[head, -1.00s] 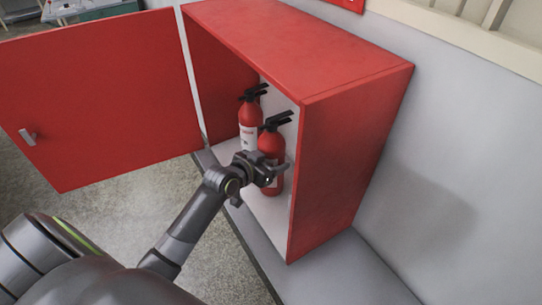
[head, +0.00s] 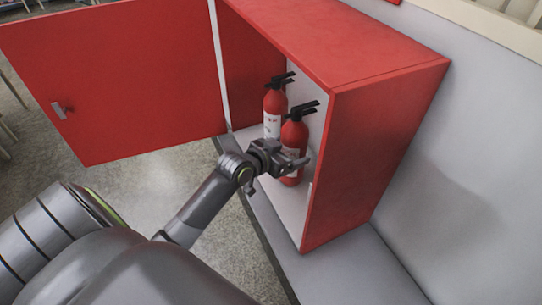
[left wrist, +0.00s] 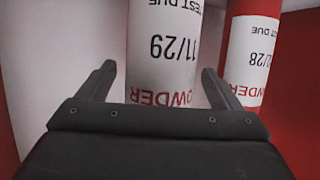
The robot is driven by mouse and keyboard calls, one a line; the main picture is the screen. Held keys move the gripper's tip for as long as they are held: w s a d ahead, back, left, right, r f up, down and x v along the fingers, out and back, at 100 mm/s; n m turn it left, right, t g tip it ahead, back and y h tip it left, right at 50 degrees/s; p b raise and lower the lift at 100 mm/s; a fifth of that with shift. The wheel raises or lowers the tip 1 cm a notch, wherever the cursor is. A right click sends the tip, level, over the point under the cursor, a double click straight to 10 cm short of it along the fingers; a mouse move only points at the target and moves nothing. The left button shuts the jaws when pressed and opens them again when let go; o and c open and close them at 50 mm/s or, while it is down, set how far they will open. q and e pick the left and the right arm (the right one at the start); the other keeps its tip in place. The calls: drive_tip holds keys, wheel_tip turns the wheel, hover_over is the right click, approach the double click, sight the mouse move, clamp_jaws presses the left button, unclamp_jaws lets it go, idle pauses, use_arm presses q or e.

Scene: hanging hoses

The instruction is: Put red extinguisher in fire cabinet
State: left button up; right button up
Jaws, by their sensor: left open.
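The open red fire cabinet (head: 380,140) stands on a grey ledge. Inside it are a nearer red extinguisher (head: 295,136) and another red extinguisher (head: 274,103) behind it, both upright with black handles. My left gripper (head: 297,164) is open at the lower front of the nearer extinguisher and hides part of it. In the left wrist view, the fingers stand apart on either side of one extinguisher's white label (left wrist: 163,45); I cannot tell if they touch it. The other extinguisher (left wrist: 250,60) is beyond the right finger. My right gripper is out of view.
The red cabinet door (head: 120,85) is swung open to the left, with a small handle. The grey ledge (head: 375,270) runs below the cabinet along a pale wall (head: 480,150). Bare floor is in front of it.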

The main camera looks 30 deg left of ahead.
use_arm(q)
drive_tip(key=v, duration=0.9)
drive_tip(key=shift+s, duration=0.4)
drive_tip(key=shift+a, duration=0.1)
drive_tip(key=s+f+n+g+y, duration=0.2)
drive_tip(key=s+f+g, duration=0.35)
drive_tip(key=s, duration=0.65)
drive_tip(key=s+f+n+g+y, duration=0.1)
drive_tip(key=s+f+g+y, duration=0.4)
drive_tip(key=s, duration=0.6)
wheel_tip(320, 180, down, 26)
drive_tip(key=a+h, duration=0.2)
drive_tip(key=h, duration=0.1)
drive_tip(key=s+d+f+g, duration=0.1)
drive_tip(key=s+f, duration=1.4)
drive_tip(key=shift+s+d+f, duration=0.2)
drive_tip(key=shift+d+f, duration=0.15)
